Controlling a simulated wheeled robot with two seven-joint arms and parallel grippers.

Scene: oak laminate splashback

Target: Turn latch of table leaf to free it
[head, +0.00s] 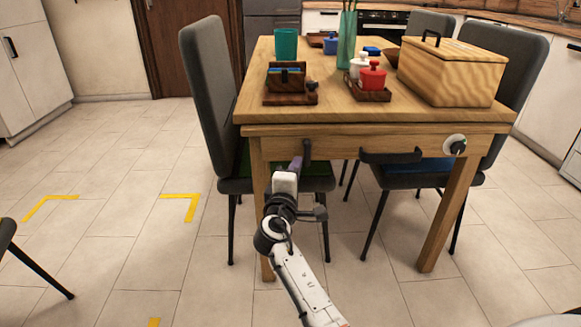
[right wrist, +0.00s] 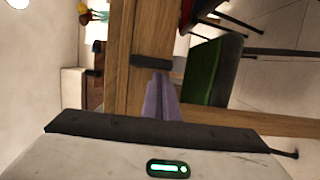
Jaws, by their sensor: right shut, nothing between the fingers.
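The wooden table (head: 370,128) stands ahead with its end face towards me. A short black upright latch bar (head: 307,151) sits on that face, left of centre; in the right wrist view the bar (right wrist: 148,62) lies crosswise. My right gripper (head: 297,163), with purple fingers, is shut and empty, its tips just left of and close to the bar's lower part. In the right wrist view the shut fingers (right wrist: 163,98) end close below the bar; I cannot tell whether they touch. My left gripper is not in view.
A black handle (head: 391,156) and a round white dial with a black knob (head: 455,145) are farther right on the table's end. A wooden box (head: 450,78), a teal cup (head: 286,44) and jars stand on top. Grey chairs (head: 208,85) flank it.

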